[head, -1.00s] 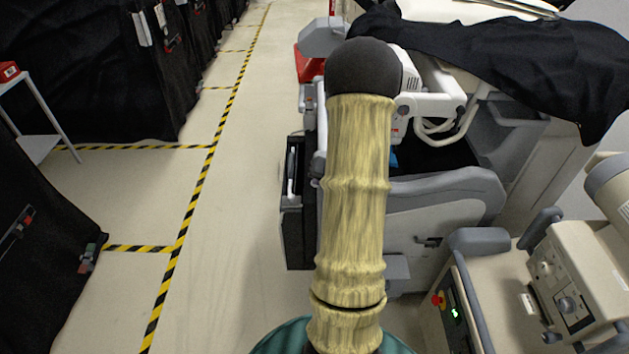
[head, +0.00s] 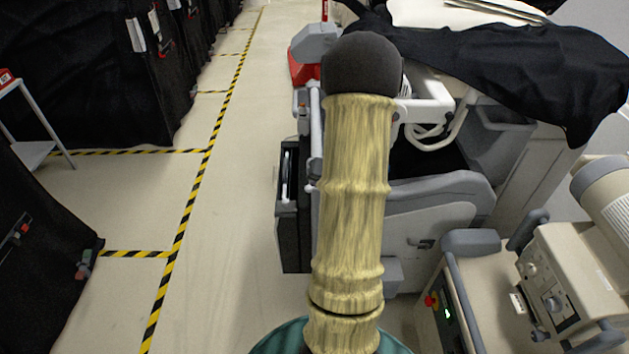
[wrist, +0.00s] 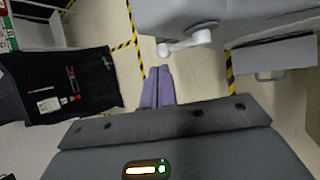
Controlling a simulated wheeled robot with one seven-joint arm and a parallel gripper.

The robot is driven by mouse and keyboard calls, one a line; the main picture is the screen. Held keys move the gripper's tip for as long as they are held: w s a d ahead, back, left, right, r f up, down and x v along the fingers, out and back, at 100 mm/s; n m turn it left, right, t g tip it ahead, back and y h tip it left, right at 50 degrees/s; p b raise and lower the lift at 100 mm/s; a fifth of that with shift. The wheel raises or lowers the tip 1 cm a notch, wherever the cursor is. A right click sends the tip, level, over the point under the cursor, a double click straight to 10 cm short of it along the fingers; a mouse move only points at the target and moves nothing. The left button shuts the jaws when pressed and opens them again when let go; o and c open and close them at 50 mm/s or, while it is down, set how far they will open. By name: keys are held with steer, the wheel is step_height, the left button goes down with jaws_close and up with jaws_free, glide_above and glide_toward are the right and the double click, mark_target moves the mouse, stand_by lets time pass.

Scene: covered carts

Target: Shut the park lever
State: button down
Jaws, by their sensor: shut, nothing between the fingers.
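My gripper (wrist: 158,71) shows in the wrist view as two purple fingers pressed together, with nothing between them. Ahead of the fingertips, slightly right, a white lever-like handle (wrist: 187,42) sticks out under a grey housing (wrist: 240,12). It looks apart from the fingers; I cannot be sure it is the park lever. In the head view my raised arm blocks the middle and hides the gripper. A small dark latch-like handle (head: 420,243) sits on the side panel of the grey-white bed-like cart (head: 430,215).
A beige machine (head: 565,285) with a red knob unit stands at the right. Black-covered carts (head: 90,75) line the left beyond yellow-black floor tape (head: 185,215). A black cloth (head: 500,65) drapes over the back right. The aisle floor (head: 225,215) is clear.

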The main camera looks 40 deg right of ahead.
steer(key=p+v, duration=0.1)
steer(key=v, duration=0.8)
steer(key=shift+w+a+r, duration=0.2)
steer(key=shift+a+r, duration=0.05)
steer(key=shift+w+a, duration=0.1)
steer(key=shift+w, duration=0.05)
steer(key=s+a+m+g, duration=0.2)
steer(key=a+m, duration=1.1)
steer(key=a, duration=0.2)
steer(key=s+a+r+m+g, duration=0.1)
steer(key=s+a+m+g, duration=0.1)
steer(key=a+m, duration=1.1)
steer(key=shift+a+r+m+g, duration=0.2)
steer(key=shift+a+m+g, duration=0.15)
steer(key=shift+a, duration=0.85)
